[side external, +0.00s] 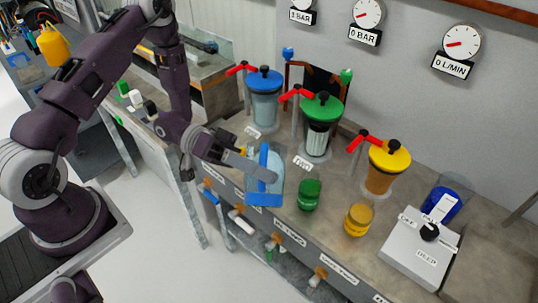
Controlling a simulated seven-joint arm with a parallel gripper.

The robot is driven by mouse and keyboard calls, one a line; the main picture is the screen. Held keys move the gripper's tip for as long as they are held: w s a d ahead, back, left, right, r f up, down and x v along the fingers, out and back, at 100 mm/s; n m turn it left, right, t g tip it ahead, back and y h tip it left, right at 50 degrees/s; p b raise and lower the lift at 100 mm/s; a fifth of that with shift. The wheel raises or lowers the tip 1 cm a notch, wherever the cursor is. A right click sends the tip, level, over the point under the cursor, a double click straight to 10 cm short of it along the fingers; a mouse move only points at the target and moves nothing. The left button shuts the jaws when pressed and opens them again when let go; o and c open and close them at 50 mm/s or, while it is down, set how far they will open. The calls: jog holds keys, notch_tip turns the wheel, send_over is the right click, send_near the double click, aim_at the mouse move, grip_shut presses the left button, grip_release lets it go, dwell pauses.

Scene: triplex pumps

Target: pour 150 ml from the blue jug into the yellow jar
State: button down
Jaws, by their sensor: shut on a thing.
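The blue jug (266,188) is at the front of the bench, left of the green jar. My gripper (256,172) is at its left side and is shut on it. The jug looks close to upright; whether its base touches the bench I cannot tell. The yellow jar (358,220) stands on the bench to the right, near the front edge. The green jar (310,195) stands between the jug and the yellow jar. The liquid levels are too small to read.
Blue (264,98), green (318,125) and yellow (383,167) lidded vessels with red levers stand behind. A white box with a dial (418,250) and a clear container with blue contents (443,204) are at right. Gauges (462,42) hang on the wall.

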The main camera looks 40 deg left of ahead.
jog(key=shift+w+a+r+n+h+p, duration=0.25)
jog(key=shift+r+n+p, duration=0.15)
jog(key=shift+p, duration=0.2)
jog(key=shift+w+a+r+n+h+p, duration=0.1)
jog(key=shift+w+r+n+h+p, duration=0.15)
jog(key=shift+r+p, duration=0.3)
dwell(1.8)
jog(key=f, duration=0.1)
jog(key=s+f+m, duration=0.1)
jog(key=d+f+y, duration=0.1)
jog(key=shift+s+m, duration=0.25)
jog(key=shift+m, duration=0.1)
jog(key=shift+s+d+f+m+y+b, duration=0.2)
jog(key=shift+f+m+y+b, duration=0.15)
jog(key=shift+f+m, duration=0.35)
jog(key=s+d+f+m+t+y+b, duration=0.2)
jog(key=s+d+f+m+y+b, duration=0.1)
jog(key=f, duration=0.5)
jog(key=shift+s+d+m+y+b, duration=0.4)
jog(key=shift+s+m+b, duration=0.6)
jog(key=shift+m, duration=0.5)
jog(key=shift+w+f, duration=0.1)
